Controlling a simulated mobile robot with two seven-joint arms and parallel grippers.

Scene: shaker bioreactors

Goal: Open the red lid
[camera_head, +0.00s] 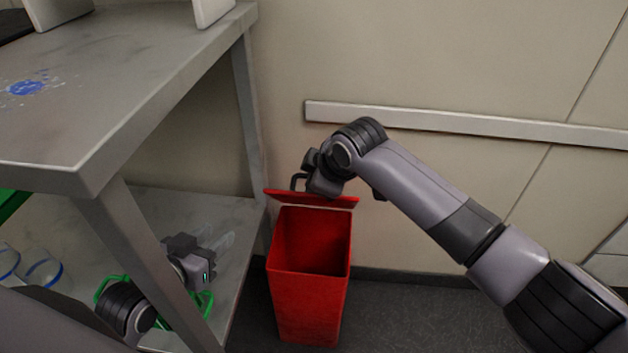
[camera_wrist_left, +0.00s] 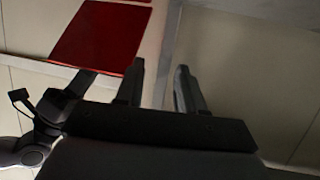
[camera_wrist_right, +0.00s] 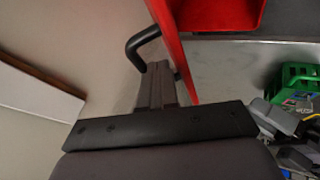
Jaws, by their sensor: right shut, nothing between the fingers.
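The red bin (camera_head: 310,300) stands on the floor, its mouth uncovered and its inside showing. Its red lid (camera_head: 310,199) is raised at the back and seen nearly edge-on in the head view; it also shows in the left wrist view (camera_wrist_left: 100,35) and the right wrist view (camera_wrist_right: 172,45). The lid's black handle (camera_head: 297,181) shows at its far side. My right gripper (camera_wrist_right: 158,68) is shut and empty, close beside the lid's handle side; I cannot tell whether it touches the lid. My left gripper (camera_head: 226,243) is open and empty, left of the bin near the lower shelf.
A grey metal table (camera_head: 130,85) with a lower shelf (camera_head: 225,215) stands left of the bin. A green rack (camera_wrist_right: 298,82) and clear blue-rimmed vessels (camera_head: 42,270) are on the shelf. A wall with a rail (camera_head: 450,121) is behind the bin. Floor to the right is clear.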

